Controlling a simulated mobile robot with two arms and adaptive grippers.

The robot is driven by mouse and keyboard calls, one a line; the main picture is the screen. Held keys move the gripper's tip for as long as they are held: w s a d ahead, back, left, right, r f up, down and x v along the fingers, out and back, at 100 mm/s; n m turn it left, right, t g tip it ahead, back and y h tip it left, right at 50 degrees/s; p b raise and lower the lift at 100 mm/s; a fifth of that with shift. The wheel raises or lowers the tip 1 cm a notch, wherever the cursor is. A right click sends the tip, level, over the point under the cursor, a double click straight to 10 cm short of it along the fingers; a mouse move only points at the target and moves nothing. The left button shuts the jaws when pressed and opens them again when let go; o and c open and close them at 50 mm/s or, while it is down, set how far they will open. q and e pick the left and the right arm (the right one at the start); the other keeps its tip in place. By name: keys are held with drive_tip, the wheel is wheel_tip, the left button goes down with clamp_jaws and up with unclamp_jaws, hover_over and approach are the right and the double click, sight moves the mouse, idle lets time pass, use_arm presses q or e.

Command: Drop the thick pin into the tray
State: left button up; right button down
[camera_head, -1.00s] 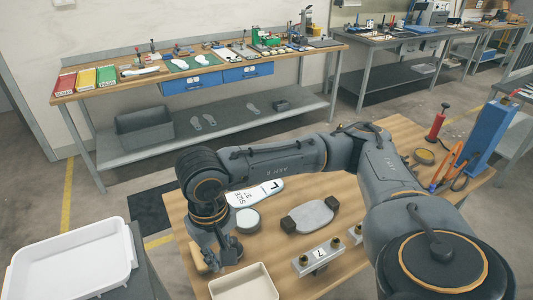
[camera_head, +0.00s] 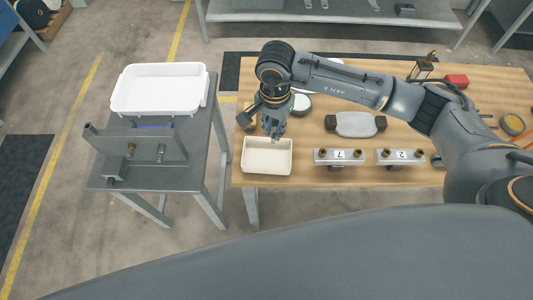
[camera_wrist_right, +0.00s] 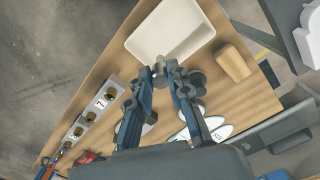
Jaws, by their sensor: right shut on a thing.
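The cream tray (camera_head: 248,168) stands at the left front corner of the wooden table; it also shows at the top of the right wrist view (camera_wrist_right: 140,47). My right gripper (camera_head: 275,134) is over the tray's back edge, pointing down. In the right wrist view its fingers (camera_wrist_right: 170,76) are close together at the tray's near edge. The gripper is shut on a small dark piece, likely the thick pin; its shape is not clear, being mostly hidden by the fingers. My left gripper is not in view.
A wooden block (camera_wrist_right: 235,63) lies beside the tray. A round grey disc (camera_head: 302,106), a grey pad (camera_head: 355,124) and two metal blocks numbered 7 (camera_head: 339,156) and 2 (camera_head: 401,156) are to the right. A larger white bin (camera_head: 158,90) sits on a side stand.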

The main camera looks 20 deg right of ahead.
sight(273, 137)
wheel_tip(273, 137, down, 3)
drive_tip(key=shift+f+b, duration=0.2)
drive_tip(key=shift+b, duration=0.25)
drive_tip(key=shift+f, duration=0.4)
drive_tip(key=c, duration=1.2)
unclamp_jaws()
drive_tip(key=shift+o, duration=0.2)
drive_tip(key=shift+r, duration=0.2)
wheel_tip(273, 137, up, 12)
drive_tip(key=shift+f, duration=0.2)
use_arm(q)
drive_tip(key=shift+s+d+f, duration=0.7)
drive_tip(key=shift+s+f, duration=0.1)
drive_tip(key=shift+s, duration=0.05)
